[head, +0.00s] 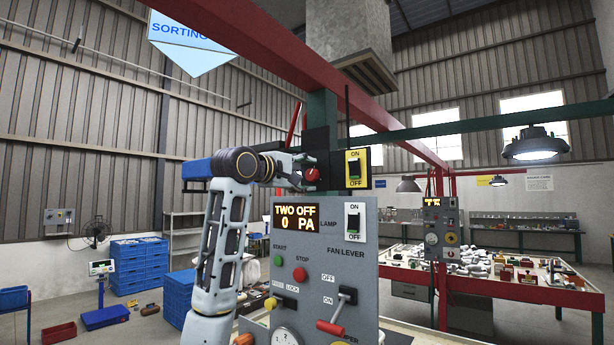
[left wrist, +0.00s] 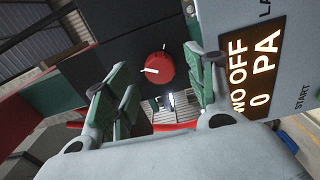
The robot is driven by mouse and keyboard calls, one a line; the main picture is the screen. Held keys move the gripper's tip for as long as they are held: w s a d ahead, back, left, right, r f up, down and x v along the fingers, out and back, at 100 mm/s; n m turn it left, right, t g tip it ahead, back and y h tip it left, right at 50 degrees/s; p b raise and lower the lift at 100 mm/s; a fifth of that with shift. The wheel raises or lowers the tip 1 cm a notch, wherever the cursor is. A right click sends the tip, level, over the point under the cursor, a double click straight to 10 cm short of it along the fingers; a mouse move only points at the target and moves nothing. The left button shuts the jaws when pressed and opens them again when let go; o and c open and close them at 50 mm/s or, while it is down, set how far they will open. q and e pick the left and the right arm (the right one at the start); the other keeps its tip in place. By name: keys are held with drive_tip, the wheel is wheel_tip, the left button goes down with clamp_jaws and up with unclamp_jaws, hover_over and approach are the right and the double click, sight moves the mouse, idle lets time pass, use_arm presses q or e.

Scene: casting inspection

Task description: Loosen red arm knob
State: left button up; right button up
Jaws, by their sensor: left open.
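The red arm knob (head: 311,175) is a small round red knob on a dark block beside the green post, just above the control panel. In the left wrist view the knob (left wrist: 159,68) has a white pointer line and sits beyond and between the fingers. My left gripper (head: 296,176) reaches in from the left at the knob's height. In the left wrist view its two green-padded fingers (left wrist: 160,90) are spread apart, with a gap visible between them and the knob. My right gripper is not in view.
The grey control panel (head: 319,250) stands right below the knob, with a display, buttons and a fan lever (head: 337,312). A yellow ON/OFF switch (head: 356,169) is close to the knob's right. Blue crates (head: 139,264) stand at left; a red-framed table (head: 520,287) at right.

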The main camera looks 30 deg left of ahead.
use_arm(q)
drive_tip(key=s, duration=1)
drive_tip(key=shift+a, duration=0.4)
drive_tip(key=shift+s, duration=0.1)
